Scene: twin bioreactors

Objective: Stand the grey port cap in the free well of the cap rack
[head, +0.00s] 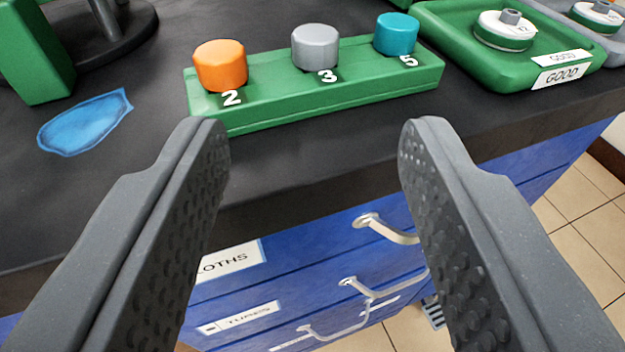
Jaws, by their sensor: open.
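The grey port cap (316,47) stands upright in the middle of the green cap rack (290,106), above the label 3. An orange cap (220,66) stands to its left above the label 2, and a teal cap (396,34) to its right above the label 5. All three labelled places that I see hold a cap. My gripper (310,140) is open and empty. Its two fingers reach toward the front of the rack, and the grey cap is beyond them, between their lines.
A green tray (450,50) labelled GOOD, holding a white disc-shaped part (504,30), is at the right. A blue patch (85,120) lies on the dark bench top (130,190) at the left. Blue drawers with metal handles (385,228) are below the front edge.

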